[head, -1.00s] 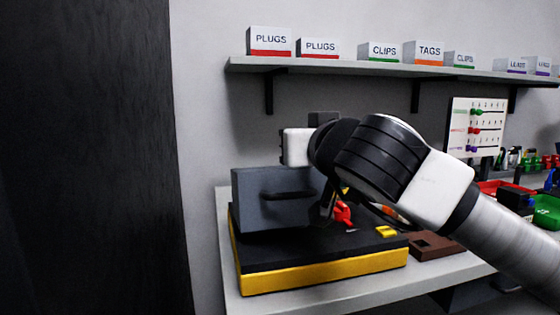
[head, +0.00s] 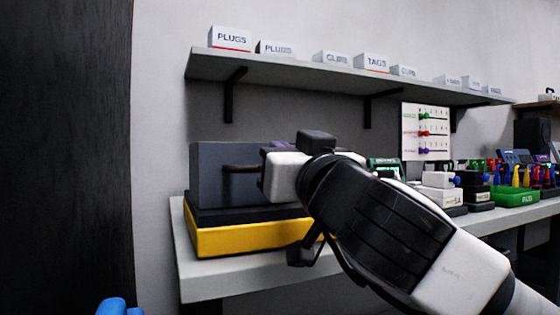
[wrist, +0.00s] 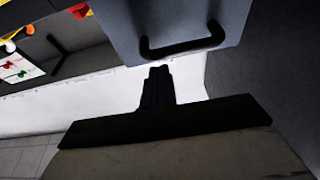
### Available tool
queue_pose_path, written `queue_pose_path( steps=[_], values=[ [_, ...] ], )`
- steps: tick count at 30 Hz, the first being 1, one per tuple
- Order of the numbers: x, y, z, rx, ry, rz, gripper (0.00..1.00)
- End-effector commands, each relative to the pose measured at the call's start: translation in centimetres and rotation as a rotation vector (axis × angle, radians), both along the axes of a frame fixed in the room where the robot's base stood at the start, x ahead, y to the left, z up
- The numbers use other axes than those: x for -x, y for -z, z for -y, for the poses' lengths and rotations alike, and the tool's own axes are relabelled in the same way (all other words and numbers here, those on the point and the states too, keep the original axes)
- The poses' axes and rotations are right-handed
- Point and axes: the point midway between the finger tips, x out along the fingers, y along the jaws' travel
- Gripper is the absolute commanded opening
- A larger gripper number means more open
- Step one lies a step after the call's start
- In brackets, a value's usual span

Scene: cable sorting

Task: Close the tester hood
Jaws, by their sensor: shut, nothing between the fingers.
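The tester has a black-topped base with a yellow front band (head: 250,238) and stands on the table's left end. Its grey hood (head: 208,172) stands up from the base, with a black handle on its face. In the wrist view the hood panel (wrist: 210,14) and its black handle (wrist: 185,47) fill the upper middle. My gripper (wrist: 158,70) is shut and empty, its tips just below the handle in that picture and apparently apart from it. In the head view my wrist and arm hide the tester's right part.
A shelf (head: 300,72) with labelled boxes hangs above. A dark panel (head: 65,150) is at the left. A blue object (head: 120,307) shows bottom left.

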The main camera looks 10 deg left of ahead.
Motion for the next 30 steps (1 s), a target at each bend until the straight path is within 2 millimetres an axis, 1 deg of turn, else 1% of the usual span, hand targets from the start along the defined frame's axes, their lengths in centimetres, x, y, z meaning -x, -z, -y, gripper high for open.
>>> queue_pose_path(
  steps=[1,3,12,26,30],
  values=[
    [0.1,0.8,0.1,0.001,0.001,0.000,0.00],
    [0.3,1.2,0.2,0.001,0.001,0.000,0.00],
    [0.6,2.2,0.3,0.002,-0.001,-0.004,0.00],
    [0.5,2.6,0.2,0.005,-0.002,-0.013,0.00],
    [0.5,2.0,0.1,0.006,-0.003,-0.013,0.00]
  ],
)
